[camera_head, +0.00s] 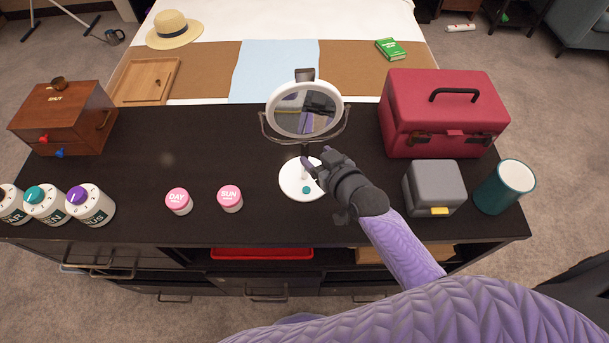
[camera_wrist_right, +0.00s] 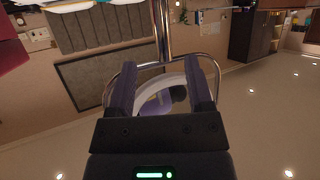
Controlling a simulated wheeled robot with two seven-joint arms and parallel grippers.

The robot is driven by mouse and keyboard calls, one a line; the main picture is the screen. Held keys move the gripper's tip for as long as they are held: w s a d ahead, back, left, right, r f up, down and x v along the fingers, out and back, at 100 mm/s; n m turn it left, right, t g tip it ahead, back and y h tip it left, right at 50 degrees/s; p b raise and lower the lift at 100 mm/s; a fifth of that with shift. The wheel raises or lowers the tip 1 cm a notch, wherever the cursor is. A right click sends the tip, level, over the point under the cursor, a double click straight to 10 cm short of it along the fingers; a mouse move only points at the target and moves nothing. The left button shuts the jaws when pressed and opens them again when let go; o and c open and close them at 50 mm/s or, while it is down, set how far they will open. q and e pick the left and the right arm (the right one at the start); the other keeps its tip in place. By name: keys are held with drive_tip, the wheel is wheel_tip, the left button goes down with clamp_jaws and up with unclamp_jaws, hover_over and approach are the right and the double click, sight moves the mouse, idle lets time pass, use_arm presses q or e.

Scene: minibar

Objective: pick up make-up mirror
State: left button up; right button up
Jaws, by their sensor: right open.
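The make-up mirror (camera_head: 303,107) stands upright on the dark cabinet top, with a round white-rimmed glass, a metal yoke, a stem and a white round base (camera_head: 296,189). My right gripper (camera_head: 314,163) is at the stem, just above the base and below the glass, and partly hides the base. In the right wrist view, my right gripper (camera_wrist_right: 160,85) has its two fingers apart, with the metal stem (camera_wrist_right: 162,30) showing beyond and between them. I cannot tell whether a finger touches it. My left gripper is not in view.
Right of the mirror stand a red case (camera_head: 440,140), a grey box (camera_head: 433,187) and a teal cup (camera_head: 504,187). To the left are two pink-lidded jars (camera_head: 230,198), several dial-topped bottles (camera_head: 90,205) and a wooden box (camera_head: 65,118). The top is clear between the wooden box and mirror.

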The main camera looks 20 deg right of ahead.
sight(307, 149)
drive_tip(key=b+x, duration=0.2)
drive_tip(key=x, duration=0.3)
drive_tip(key=shift+w+a+f, duration=0.2)
drive_tip(key=shift+w+f, duration=0.05)
drive_tip(key=shift+f, duration=0.1)
drive_tip(key=shift+r, duration=0.1)
drive_tip(key=shift+c, duration=0.5)
clamp_jaws()
idle(0.3)
